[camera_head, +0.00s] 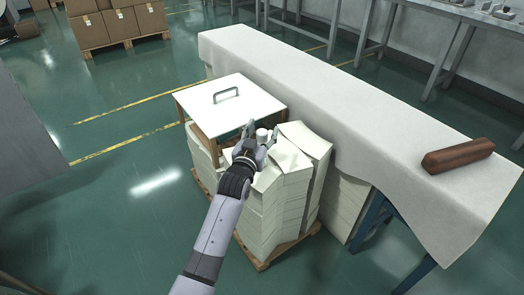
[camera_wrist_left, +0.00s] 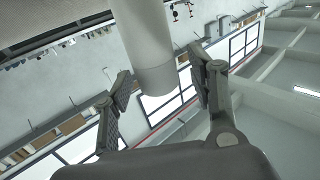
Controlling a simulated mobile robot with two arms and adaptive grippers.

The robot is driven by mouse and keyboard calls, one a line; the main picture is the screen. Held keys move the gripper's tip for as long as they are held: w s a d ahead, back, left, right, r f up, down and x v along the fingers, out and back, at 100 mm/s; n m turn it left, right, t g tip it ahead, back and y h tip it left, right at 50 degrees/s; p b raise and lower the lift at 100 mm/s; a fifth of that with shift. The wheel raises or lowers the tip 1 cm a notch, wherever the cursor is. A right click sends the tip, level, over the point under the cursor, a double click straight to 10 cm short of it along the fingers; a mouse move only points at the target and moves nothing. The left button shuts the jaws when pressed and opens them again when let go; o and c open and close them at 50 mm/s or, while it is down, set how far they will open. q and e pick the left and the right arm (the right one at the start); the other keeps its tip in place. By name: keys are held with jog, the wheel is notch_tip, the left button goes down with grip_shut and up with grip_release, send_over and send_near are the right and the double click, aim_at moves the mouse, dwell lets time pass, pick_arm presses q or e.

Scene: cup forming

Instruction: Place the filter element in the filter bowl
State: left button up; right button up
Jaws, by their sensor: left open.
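My left gripper (camera_head: 261,133) is open above the stacked white sheets, beside the board with a handle. A small white cylindrical thing (camera_head: 263,136) shows between its fingers in the head view. In the left wrist view a pale grey cylinder (camera_wrist_left: 145,40) comes down from the top edge, and its end lies between the two open fingers (camera_wrist_left: 160,65). It may be the filter element, but I cannot tell for sure, nor whether a finger touches it. I cannot make out a filter bowl. My right gripper is not in view.
Tall stacks of white sheets (camera_head: 285,200) stand on a wooden pallet. A white board with a grey handle (camera_head: 228,103) lies beside them. A long cloth-covered table (camera_head: 350,110) runs behind, with a brown block (camera_head: 458,156) on it. Green floor is free at left.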

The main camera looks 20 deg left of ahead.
pick_arm(q)
jog(key=shift+c, duration=0.4)
grip_shut()
jog(key=shift+r, duration=0.1)
